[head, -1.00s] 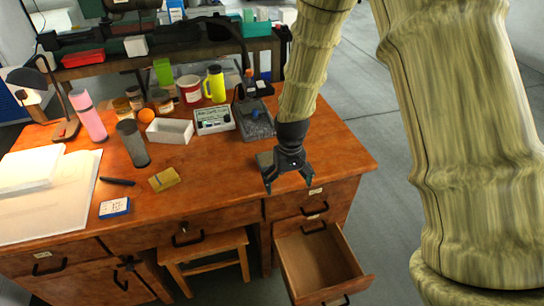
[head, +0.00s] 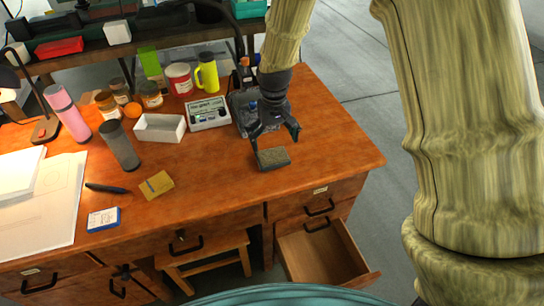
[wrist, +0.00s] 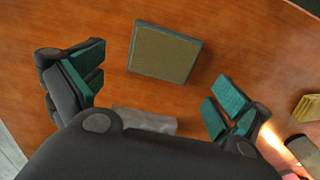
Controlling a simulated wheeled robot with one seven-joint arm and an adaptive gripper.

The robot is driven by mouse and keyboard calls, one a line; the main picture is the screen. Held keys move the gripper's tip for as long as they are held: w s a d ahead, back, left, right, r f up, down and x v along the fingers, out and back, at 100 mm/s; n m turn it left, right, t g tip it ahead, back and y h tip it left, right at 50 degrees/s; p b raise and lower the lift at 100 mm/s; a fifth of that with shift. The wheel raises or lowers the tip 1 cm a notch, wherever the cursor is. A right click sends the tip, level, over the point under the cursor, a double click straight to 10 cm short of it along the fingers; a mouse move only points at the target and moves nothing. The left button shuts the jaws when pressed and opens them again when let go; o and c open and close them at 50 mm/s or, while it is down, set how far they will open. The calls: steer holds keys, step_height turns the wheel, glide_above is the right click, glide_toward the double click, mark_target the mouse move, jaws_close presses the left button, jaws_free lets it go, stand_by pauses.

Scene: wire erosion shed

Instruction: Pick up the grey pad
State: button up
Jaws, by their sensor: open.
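The grey pad (head: 273,158) is a small flat block with a brownish-grey top and grey sides. It lies on the wooden desk near its right front, above the open drawer. In the wrist view the pad (wrist: 163,52) lies just beyond the gap between the fingers. My gripper (head: 275,140) is open and points down just behind the pad in the head view. In the wrist view its green-padded fingers (wrist: 155,75) are wide apart with nothing between them, and the pad seems untouched.
The desk (head: 215,165) is clear around the pad. A yellow pad (head: 156,185) lies to the left. A dark tray (head: 243,122), a meter (head: 208,113) and a white box (head: 160,128) stand behind. A drawer (head: 325,257) hangs open below the right front.

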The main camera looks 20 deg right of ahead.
mark_target(273, 156)
steer(key=shift+s+a+f, duration=0.1)
steer(key=shift+f, duration=0.65)
steer(key=shift+a+f+p, duration=0.1)
steer(key=shift+f+p, duration=0.35)
steer(key=shift+f, duration=1.8)
steer(key=shift+s, duration=0.1)
steer(key=c, duration=1.1)
steer(key=shift+s, duration=0.15)
steer(key=shift+c, duration=0.3)
